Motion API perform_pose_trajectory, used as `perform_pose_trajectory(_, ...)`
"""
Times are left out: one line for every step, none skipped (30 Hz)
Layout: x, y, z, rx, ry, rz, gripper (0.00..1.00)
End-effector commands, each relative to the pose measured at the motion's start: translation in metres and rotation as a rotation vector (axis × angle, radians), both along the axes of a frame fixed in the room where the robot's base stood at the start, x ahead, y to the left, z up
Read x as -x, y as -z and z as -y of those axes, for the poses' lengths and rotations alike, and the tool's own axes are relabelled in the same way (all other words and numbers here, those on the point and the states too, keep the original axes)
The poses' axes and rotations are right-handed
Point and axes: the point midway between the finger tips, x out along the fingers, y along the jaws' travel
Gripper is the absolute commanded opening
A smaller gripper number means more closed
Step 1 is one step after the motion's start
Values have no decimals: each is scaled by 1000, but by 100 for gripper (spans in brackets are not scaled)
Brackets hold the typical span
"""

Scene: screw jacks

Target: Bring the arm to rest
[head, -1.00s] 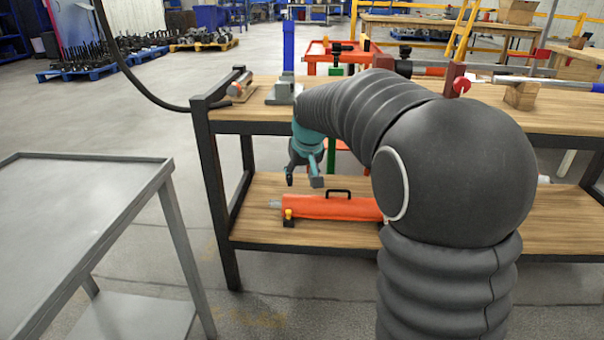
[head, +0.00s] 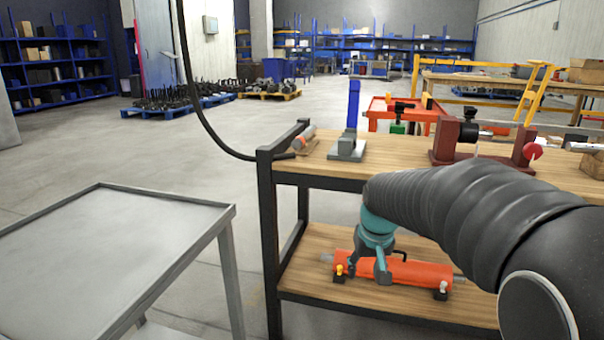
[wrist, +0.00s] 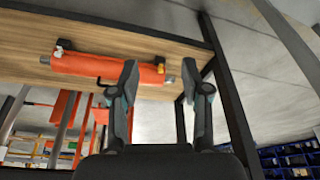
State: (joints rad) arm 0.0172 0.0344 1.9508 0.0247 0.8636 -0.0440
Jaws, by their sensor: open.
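My gripper (head: 368,272) shows in the head view in front of the lower shelf of the wooden workbench, overlapping an orange screw jack (head: 418,272) in the picture. The wrist view shows my gripper (wrist: 161,84) with two dark fingers spread wide and nothing held between them. I cannot tell the exact distance. The bent, dark-sleeved arm reaches in from the right in the head view and hides part of the bench.
A grey metal table (head: 110,250) stands at the left. The bench top (head: 390,155) carries a grey block with a blue post (head: 348,145) and a dark red fixture (head: 480,150). A black bench leg (head: 268,240) stands left of my gripper. Open floor lies between table and bench.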

Motion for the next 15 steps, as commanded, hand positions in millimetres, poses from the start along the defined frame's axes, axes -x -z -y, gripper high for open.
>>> perform_pose_trajectory(18,-4,0,0,3,-5,47)
perform_pose_trajectory(27,-5,0,1,5,-9,47)
perform_pose_trajectory(41,-7,0,1,7,-12,47)
perform_pose_trajectory(51,-9,0,0,9,-14,47)
perform_pose_trajectory(61,-11,-1,1,12,-15,47)
perform_pose_trajectory(76,-13,-1,1,14,-15,47)
perform_pose_trajectory(87,-15,-1,2,15,-14,47)
perform_pose_trajectory(98,-17,-1,3,16,-14,47)
perform_pose_trajectory(113,-20,-1,3,18,-11,47)
perform_pose_trajectory(124,-21,-1,4,18,-8,47)
perform_pose_trajectory(134,-23,-1,4,19,-4,47)
perform_pose_trajectory(148,-25,-1,5,19,2,47)
perform_pose_trajectory(158,-27,-1,5,20,7,47)
perform_pose_trajectory(168,-28,-1,6,21,12,47)
perform_pose_trajectory(180,-30,-1,7,21,22,47)
